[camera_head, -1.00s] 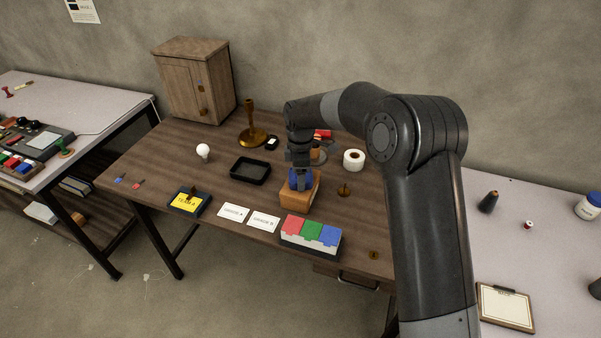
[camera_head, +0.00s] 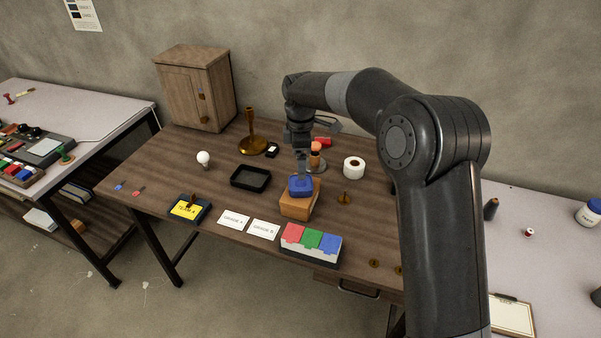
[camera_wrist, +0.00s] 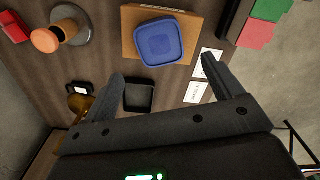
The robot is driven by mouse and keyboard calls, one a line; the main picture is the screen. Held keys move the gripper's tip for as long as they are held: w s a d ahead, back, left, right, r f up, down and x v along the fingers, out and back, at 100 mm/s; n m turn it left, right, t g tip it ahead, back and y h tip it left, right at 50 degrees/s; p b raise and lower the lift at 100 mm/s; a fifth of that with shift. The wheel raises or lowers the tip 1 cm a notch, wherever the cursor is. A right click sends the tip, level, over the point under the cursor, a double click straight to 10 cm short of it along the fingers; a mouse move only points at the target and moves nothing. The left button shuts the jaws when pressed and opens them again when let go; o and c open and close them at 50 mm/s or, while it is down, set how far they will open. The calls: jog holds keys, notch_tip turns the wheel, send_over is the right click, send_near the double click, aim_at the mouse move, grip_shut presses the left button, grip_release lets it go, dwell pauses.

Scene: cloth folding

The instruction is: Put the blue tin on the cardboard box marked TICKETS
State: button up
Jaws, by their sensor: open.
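The blue tin (camera_head: 301,187) rests on top of the brown cardboard box (camera_head: 294,208) on the wooden table, in the head view. In the wrist view the blue tin (camera_wrist: 160,42) lies flat on the cardboard box (camera_wrist: 130,18), somewhat turned against the box's edges. No TICKETS marking is readable on the box in either view. My gripper (camera_head: 302,175) is just above the tin in the head view. In the wrist view my gripper (camera_wrist: 160,75) has its fingers spread with nothing between them, and the tin lies beyond the fingertips.
A black tray (camera_head: 250,178) is left of the box. White cards (camera_head: 264,230) and a red, green and blue block set (camera_head: 311,242) lie in front. A tape roll (camera_head: 354,167) stands to the right. An orange-topped stand (camera_head: 316,155) is behind.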

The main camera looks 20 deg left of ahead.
notch_tip(320, 180, up, 3)
jog(key=shift+r, duration=0.2)
jog(key=s+d+r+m+t, duration=0.1)
jog(key=s+d+r+m, duration=0.3)
jog(key=d, duration=0.4)
jog(key=s+d+r+m+t, duration=0.1)
jog(key=s+d+r+m, duration=0.2)
jog(key=d+r, duration=0.35)
jog(key=s+d+r+m+t, duration=0.1)
jog(key=s+d+r+m, duration=0.25)
jog(key=d, duration=0.55)
jog(key=s+d+f+m+t, duration=0.2)
jog(key=s+d+f+m, duration=0.2)
jog(key=s+d+m, duration=0.8)
jog(key=s+d, duration=0.3)
jog(key=s, duration=0.4)
jog(key=shift+s+f+t, duration=0.15)
jog(key=shift+s+t, duration=0.15)
